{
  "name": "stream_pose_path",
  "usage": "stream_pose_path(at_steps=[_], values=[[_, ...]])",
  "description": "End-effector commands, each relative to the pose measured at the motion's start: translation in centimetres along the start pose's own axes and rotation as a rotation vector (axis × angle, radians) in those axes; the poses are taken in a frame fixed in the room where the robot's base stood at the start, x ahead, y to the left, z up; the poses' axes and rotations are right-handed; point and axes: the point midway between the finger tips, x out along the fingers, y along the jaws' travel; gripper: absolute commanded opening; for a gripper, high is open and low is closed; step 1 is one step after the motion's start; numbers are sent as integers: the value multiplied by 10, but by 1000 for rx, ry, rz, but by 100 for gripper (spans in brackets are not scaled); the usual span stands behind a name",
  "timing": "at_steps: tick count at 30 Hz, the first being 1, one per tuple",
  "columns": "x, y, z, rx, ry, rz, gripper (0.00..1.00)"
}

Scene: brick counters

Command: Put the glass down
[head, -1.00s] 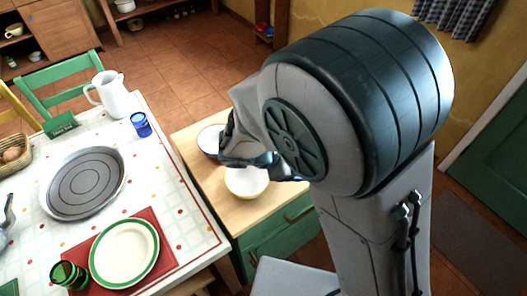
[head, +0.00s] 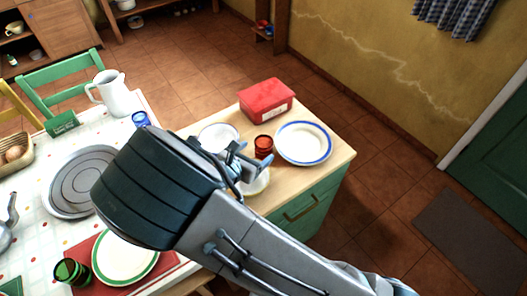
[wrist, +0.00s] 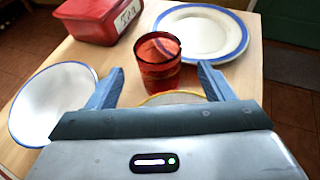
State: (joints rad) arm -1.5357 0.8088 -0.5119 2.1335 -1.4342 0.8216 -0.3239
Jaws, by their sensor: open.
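A ribbed red glass (head: 263,146) stands upright on the wooden top of the green cabinet (head: 325,168). In the wrist view the red glass (wrist: 158,62) shows upright between and just beyond my two blue-grey fingertips. My gripper (wrist: 160,84) is open, with a gap on each side of the glass. In the head view my gripper (head: 238,160) is just left of the glass, low over the wooden top. I cannot tell whether the glass is partly between the fingers in depth.
A yellow-rimmed bowl (wrist: 172,98) is close under my gripper. The table holds a white jug (head: 112,92), blue glass (head: 140,118) and green glass (head: 68,270).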

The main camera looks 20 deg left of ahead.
Motion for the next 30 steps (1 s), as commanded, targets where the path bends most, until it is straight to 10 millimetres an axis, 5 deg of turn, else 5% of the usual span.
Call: stream_pose_path(at_steps=[18, 27, 30], values=[[59, 2, -1, 0, 0, -2, 75], [62, 2, -1, 2, 1, 0, 75], [62, 2, -1, 2, 1, 0, 47]])
